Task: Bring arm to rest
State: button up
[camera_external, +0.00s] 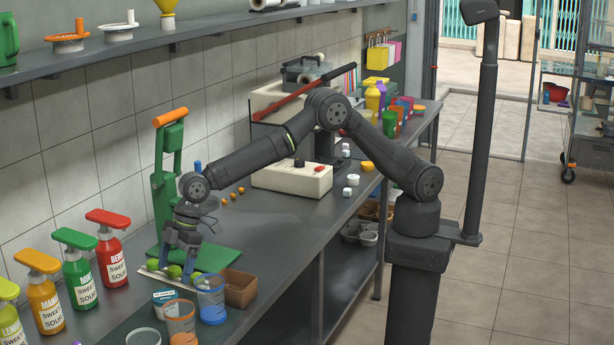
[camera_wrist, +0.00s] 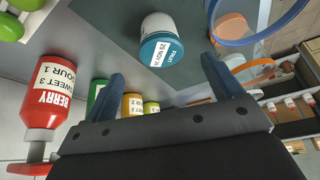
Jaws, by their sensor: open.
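My arm is bent over the grey counter (camera_external: 290,212), with its forearm reaching left and its wrist turned down. My gripper (camera_external: 180,262) hangs low over the counter, just above or beside the green limes (camera_external: 174,271); the exact gap is hard to tell. In the wrist view my gripper (camera_wrist: 162,72) is open, its two dark blue fingers spread with nothing held between them. A white jar with a teal lid and a label (camera_wrist: 160,38) shows beyond the fingertips. A green hand press with an orange handle (camera_external: 168,175) stands behind my gripper, on a green base.
Sauce bottles, including a red one (camera_external: 108,248), line the left by the wall. Clear cups (camera_external: 210,298) and a brown box (camera_external: 238,287) stand near the front edge. A cream machine with a red lever (camera_external: 290,177) is behind my arm. A shelf (camera_external: 200,35) runs above.

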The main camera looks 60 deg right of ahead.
aim_at(162, 295)
jog(key=x, duration=1.1)
jog(key=shift+d, duration=0.1)
jog(key=r, duration=0.5)
jog(key=shift+w+d, duration=0.15)
jog(key=shift+d, duration=0.1)
jog(key=w+d+r, duration=0.4)
jog(key=d+r, duration=0.3)
jog(key=d, duration=0.4)
jog(key=w+d+r+m+t, duration=0.1)
jog(key=w+d+r+m, duration=0.1)
jog(key=r, duration=0.8)
jog(key=w+d+r+m+h, duration=0.1)
jog(key=w+d+r+m, duration=0.15)
jog(key=r, duration=0.75)
jog(key=w+d+r+m+t, duration=0.1)
jog(key=d+r+m, duration=0.1)
jog(key=r, duration=0.8)
jog(key=s+d+r+m+h, duration=0.1)
jog(key=d+r+m, duration=0.1)
jog(key=d+r, duration=1.1)
jog(key=shift+s+d+r+m+t, duration=0.15)
jog(key=shift+s+d+m+t, duration=0.25)
jog(key=shift+d, duration=0.9)
